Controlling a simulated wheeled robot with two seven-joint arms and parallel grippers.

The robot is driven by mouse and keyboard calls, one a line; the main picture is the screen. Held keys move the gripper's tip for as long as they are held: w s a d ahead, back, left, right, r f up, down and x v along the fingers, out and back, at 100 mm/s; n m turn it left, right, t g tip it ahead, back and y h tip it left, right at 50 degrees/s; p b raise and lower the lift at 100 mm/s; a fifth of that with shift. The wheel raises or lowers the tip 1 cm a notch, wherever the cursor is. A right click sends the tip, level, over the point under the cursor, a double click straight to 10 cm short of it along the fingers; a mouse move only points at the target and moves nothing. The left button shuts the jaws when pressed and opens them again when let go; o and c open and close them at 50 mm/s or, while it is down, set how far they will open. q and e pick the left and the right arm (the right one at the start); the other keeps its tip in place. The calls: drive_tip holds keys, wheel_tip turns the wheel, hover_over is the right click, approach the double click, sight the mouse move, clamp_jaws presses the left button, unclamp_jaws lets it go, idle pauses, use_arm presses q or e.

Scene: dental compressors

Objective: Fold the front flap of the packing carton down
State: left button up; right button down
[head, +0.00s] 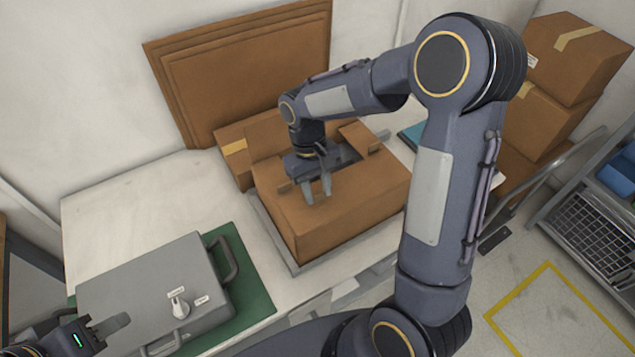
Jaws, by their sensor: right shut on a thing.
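The packing carton (345,222) is a brown box on a grey tray at the front edge of the white bench. Its top is partly covered by brown panels, with a dark gap behind my gripper. The front flap (345,193) appears to lie nearly level across the top near side. My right gripper (318,197) points down at this panel and is shut on the front flap; the exact contact is hard to see. My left gripper (112,326) is low at the left, by the grey case, partly cut off by the frame; its jaw opening is unclear.
A grey case (150,280) with a white knob lies on a green mat (262,298) left of the carton. Flat brown boards (245,75) lean on the wall behind. Stacked boxes (575,60) stand at right. The bench (130,205) is clear at back left.

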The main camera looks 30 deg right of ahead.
idle(0.3)
drive_tip(key=c, duration=1)
unclamp_jaws()
drive_tip(key=shift+f, duration=0.1)
drive_tip(key=b+v, duration=0.1)
drive_tip(key=v, duration=0.7)
drive_tip(key=shift+f, duration=0.1)
